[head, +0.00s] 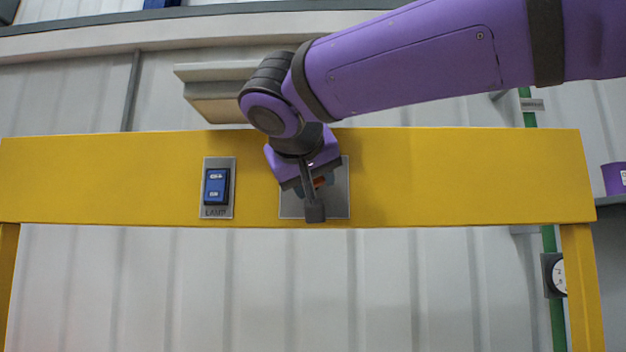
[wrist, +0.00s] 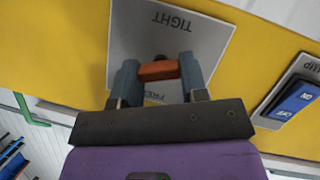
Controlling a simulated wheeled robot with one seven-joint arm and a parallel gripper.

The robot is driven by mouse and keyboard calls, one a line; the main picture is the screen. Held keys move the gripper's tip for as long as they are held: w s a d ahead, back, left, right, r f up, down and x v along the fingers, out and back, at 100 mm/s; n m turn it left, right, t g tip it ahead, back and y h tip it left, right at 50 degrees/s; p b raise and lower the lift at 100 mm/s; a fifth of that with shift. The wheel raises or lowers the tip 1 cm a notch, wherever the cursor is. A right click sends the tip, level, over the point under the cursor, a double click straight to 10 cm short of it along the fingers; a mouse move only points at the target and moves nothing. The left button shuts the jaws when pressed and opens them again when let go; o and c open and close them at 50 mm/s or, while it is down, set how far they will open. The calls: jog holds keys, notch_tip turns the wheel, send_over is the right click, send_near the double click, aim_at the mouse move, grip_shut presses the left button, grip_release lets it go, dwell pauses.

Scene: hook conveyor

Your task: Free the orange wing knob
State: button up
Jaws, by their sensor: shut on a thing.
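The orange wing knob (wrist: 158,71) sits on a grey plate (wrist: 203,33) fixed to a yellow beam. The plate has the word TIGHT on one side and a partly covered word, seemingly FREE, on the other. In the wrist view the knob lies crosswise between my two fingers. My gripper (wrist: 160,73) is shut on the knob, with one finger at each end of it. In the head view my gripper (head: 318,185) covers most of the plate (head: 341,190), and only a bit of orange (head: 320,182) shows.
A blue rocker switch (head: 216,187) on a plate marked LAMP is on the yellow beam (head: 450,180), left of the knob's plate. A dial gauge (head: 559,276) hangs at the right by a green pipe. The space below the beam is open in front of a pale wall.

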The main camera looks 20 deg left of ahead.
jog(key=n+t+h, duration=0.1)
jog(key=n+h, duration=0.1)
jog(key=n, duration=0.2)
jog(key=shift+a+f, duration=0.1)
jog(key=shift+a, duration=0.05)
jog(key=n+t, duration=0.1)
jog(key=n, duration=0.1)
jog(key=n+t+h, duration=0.1)
jog(key=n, duration=0.1)
jog(key=shift+f+h, duration=0.15)
jog(key=shift+h, duration=0.15)
jog(key=shift+n, duration=0.3)
jog(key=o, duration=0.9)
jog(key=shift+s+a, duration=0.1)
jog(key=shift+s, duration=0.05)
jog(key=s, duration=0.3)
jog(key=s+a, duration=0.1)
jog(key=s, duration=0.6)
jog(key=shift+s+a+r, duration=0.25)
jog(key=shift+a+r, duration=0.05)
jog(key=shift+r, duration=0.05)
